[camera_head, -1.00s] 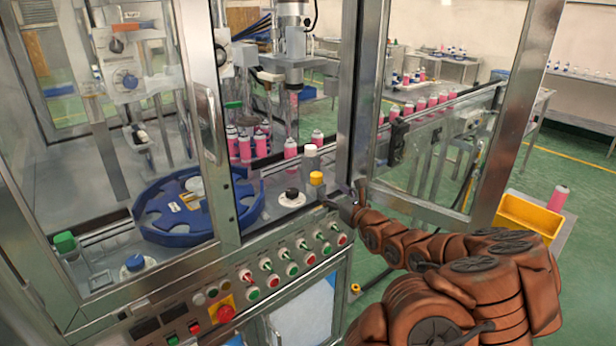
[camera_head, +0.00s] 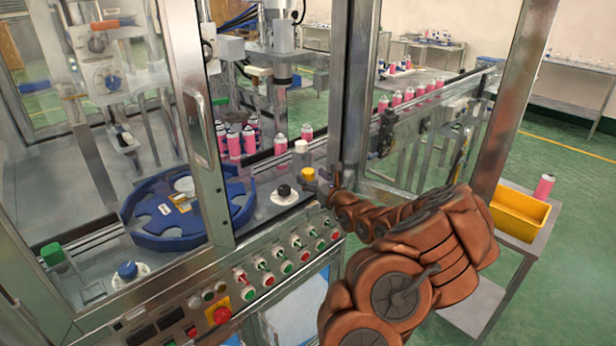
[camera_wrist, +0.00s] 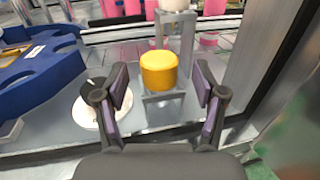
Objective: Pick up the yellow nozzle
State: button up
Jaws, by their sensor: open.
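The yellow nozzle (camera_wrist: 159,70) is a short yellow cylinder with a rounded top. It sits upright on a small grey stand on the machine's metal deck. In the head view the nozzle (camera_head: 308,174) is just left of my gripper (camera_head: 330,184), which is small and partly hidden there. In the wrist view my gripper (camera_wrist: 161,92) is open, with one finger on each side of the nozzle's line. The nozzle appears ahead of and between the fingertips, and I see no contact.
A white-topped piece (camera_head: 301,147) stands behind the nozzle. A black knob on a white disc (camera_head: 284,192) is to the left, near the blue rotary plate (camera_head: 160,238). A metal door post (camera_head: 352,90) rises close on the right. Pink cans (camera_head: 248,140) stand behind.

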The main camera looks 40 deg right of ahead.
jog(key=shift+p+x, duration=0.4)
jog(key=shift+x, duration=0.95)
jog(key=shift+c, duration=0.2)
grip_shut()
